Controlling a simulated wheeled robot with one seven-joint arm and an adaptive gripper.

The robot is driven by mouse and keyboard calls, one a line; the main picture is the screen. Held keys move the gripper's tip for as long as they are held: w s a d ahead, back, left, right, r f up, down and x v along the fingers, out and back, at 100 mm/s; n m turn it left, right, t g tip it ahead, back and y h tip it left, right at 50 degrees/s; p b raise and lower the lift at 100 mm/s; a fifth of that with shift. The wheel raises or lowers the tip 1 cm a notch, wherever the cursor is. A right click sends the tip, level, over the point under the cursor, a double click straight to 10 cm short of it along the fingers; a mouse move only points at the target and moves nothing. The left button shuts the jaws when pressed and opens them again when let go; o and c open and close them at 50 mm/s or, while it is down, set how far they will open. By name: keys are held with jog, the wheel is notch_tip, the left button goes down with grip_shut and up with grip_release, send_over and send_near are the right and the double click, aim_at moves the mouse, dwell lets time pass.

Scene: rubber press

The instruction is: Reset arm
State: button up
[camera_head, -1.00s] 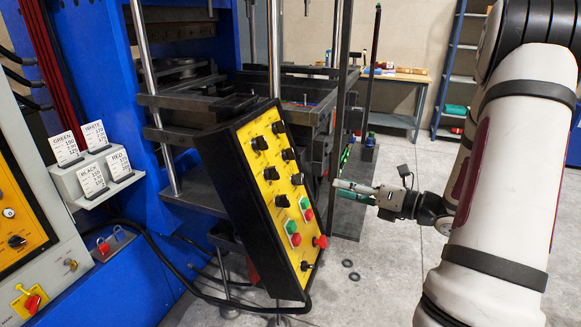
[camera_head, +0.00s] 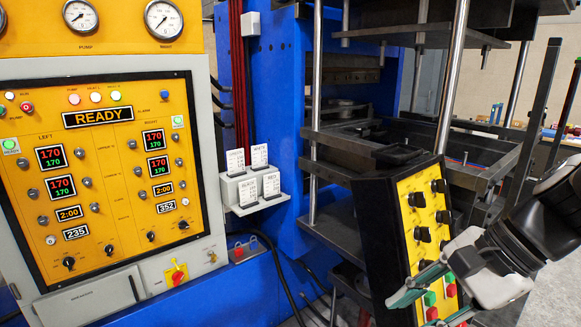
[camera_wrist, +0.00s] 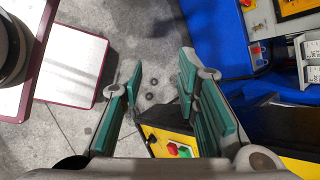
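My gripper (camera_head: 418,303) is at the lower right of the head view, in front of the lower part of the tilted yellow push-button panel (camera_head: 407,215). Its teal fingers point left and partly cover the panel's green and red buttons. In the wrist view my gripper (camera_wrist: 160,76) has its fingers apart. Nothing is held between them; grey floor shows through the gap. The panel's yellow face and its red and green buttons also show below the gap in the wrist view (camera_wrist: 160,145). I cannot tell how far the fingers are from the panel.
A control cabinet (camera_head: 105,170) with a "READY" display stands at the left. A small shelf (camera_head: 254,203) with several label cards is beside it. The blue press frame (camera_head: 280,100) and its metal plates rise behind the panel. Grey floor (camera_wrist: 150,45) is open below the gripper.

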jog(key=s+d+r+n+t+h, duration=0.1)
jog(key=s+r+n+t+h, duration=0.2)
jog(key=n, duration=1)
jog(key=shift+s+d+r+n+h, duration=0.2)
jog(key=shift+s+r+n+h, duration=0.2)
jog(key=shift+s+r+h, duration=1.15)
jog(key=shift+w+f, duration=0.15)
jog(key=shift+w, duration=0.2)
